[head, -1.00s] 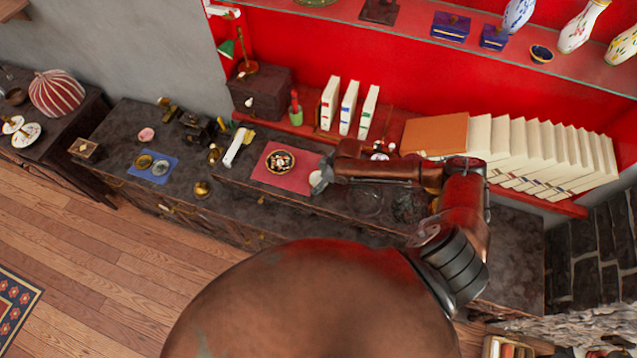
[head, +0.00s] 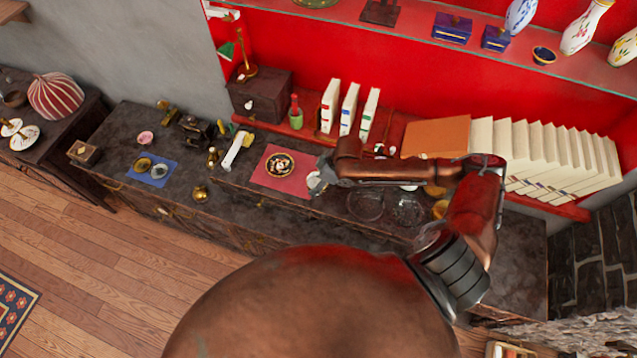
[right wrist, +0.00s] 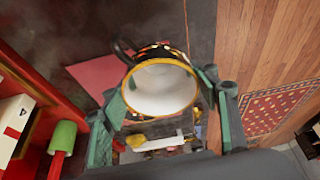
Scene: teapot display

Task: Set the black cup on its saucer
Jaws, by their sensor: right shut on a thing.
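The black cup (right wrist: 160,88) shows in the right wrist view with a white inside, a gold rim, a patterned outer side and a dark handle. My right gripper (right wrist: 172,98) is shut on it, with its green fingers on either side. In the head view the right gripper (head: 318,182) is at the right edge of the red mat, and only a white bit of the cup (head: 313,180) shows. The saucer (head: 280,165), dark and patterned with a gold rim, lies on the red mat (head: 262,183), left of the gripper. My left gripper is out of view.
A white long object (head: 237,150) lies left of the mat. A blue mat (head: 153,171) with small dishes is farther left. Clear glass dishes (head: 366,207) stand below my right forearm. Upright books (head: 350,108) and a red shelf are behind. The counter front is mostly bare.

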